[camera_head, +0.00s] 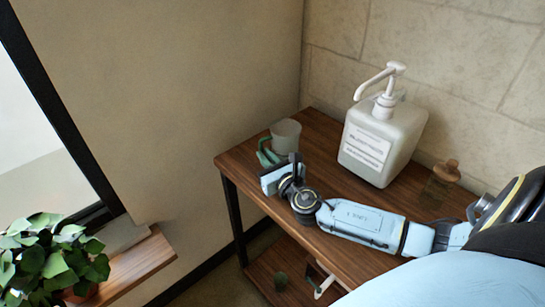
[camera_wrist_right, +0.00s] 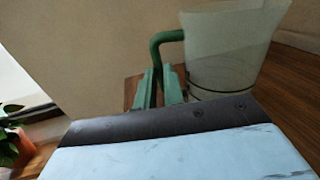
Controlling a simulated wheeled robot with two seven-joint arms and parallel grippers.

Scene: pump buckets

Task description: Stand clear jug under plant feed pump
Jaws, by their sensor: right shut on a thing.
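The clear jug (camera_head: 286,137) is at the far left end of the wooden table, upright or nearly so. Its green handle (camera_wrist_right: 163,40) shows in the wrist view, where the clear jug body (camera_wrist_right: 222,50) is at upper right. My right gripper (camera_head: 265,156) is shut on the handle, its fingers (camera_wrist_right: 160,88) around the lower part. I cannot tell whether the jug's base touches the table. The plant feed pump (camera_head: 383,140) is a white container with a pump head and spout (camera_head: 375,80) pointing left, right of the jug. My left gripper is out of view.
The wooden table (camera_head: 318,122) stands against the wall, with a lower shelf. A small brown glass bottle (camera_head: 440,182) stands right of the pump container. A leafy plant (camera_head: 45,258) is at lower left by a window. Some bare tabletop lies between jug and container.

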